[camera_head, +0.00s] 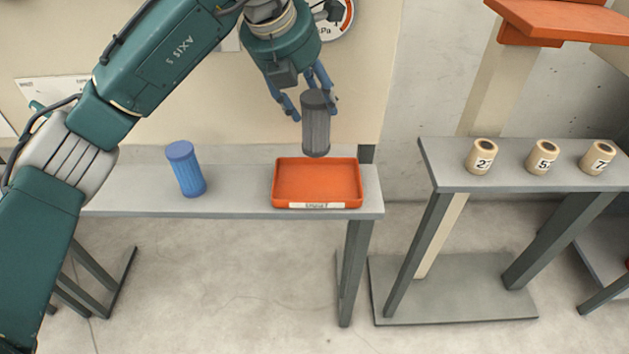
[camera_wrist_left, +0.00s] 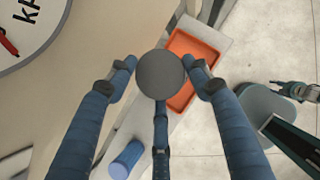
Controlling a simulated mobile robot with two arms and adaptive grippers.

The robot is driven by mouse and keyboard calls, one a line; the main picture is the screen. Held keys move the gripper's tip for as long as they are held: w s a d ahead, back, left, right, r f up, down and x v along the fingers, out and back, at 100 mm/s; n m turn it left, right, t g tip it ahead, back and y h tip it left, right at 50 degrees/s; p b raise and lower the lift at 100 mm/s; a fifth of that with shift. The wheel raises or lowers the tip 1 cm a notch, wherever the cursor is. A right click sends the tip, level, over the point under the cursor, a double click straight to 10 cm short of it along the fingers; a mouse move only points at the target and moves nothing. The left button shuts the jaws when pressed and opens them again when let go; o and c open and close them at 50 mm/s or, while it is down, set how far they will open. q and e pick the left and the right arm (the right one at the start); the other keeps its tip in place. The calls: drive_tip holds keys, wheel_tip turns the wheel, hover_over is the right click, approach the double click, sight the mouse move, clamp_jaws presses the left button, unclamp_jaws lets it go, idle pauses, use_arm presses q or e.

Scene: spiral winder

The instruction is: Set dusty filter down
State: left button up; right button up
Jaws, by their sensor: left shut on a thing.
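The dusty filter (camera_head: 316,125) is a dark grey upright cylinder. My left gripper (camera_head: 306,100) is shut on its upper part and holds it above the orange tray (camera_head: 318,159). In the left wrist view, the filter's round grey end (camera_wrist_left: 160,74) sits between the fingers of my left gripper (camera_wrist_left: 160,80), and the orange tray (camera_wrist_left: 207,52) shows partly behind it. The tray looks empty and has a white label on its front, too small to read surely. My right gripper is not clearly in the head view.
A blue cylinder (camera_head: 186,169) stands on the grey bench (camera_head: 235,190) left of the tray; it also shows in the wrist view (camera_wrist_left: 126,158). A second bench (camera_head: 450,177) at the right holds numbered tan spools (camera_head: 543,157). A wall gauge (camera_head: 335,18) is behind my arm.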

sight(313, 145)
use_arm(q)
drive_tip(key=shift+x, duration=1.2)
drive_tip(key=f, duration=0.2)
drive_tip(key=s+f+p, duration=0.1)
drive_tip(key=f, duration=0.1)
drive_tip(key=shift+a+f, duration=0.2)
drive_tip(key=shift+f, duration=0.15)
drive_tip(key=shift+f+p, duration=0.35)
wheel_tip(313, 145, down, 2)
drive_tip(key=shift+f+p, duration=0.15)
drive_tip(key=shift+p, duration=0.2)
drive_tip(key=shift+d+f, duration=0.1)
drive_tip(key=shift+f, duration=0.3)
drive_tip(key=shift+w+f, duration=0.1)
drive_tip(key=shift+f, duration=0.15)
drive_tip(key=o, duration=1.7)
drive_tip(key=shift+o, duration=0.2)
use_arm(e)
drive_tip(key=shift+s+a+r, duration=0.1)
drive_tip(key=shift+s+r, duration=0.05)
drive_tip(key=shift+r, duration=0.7)
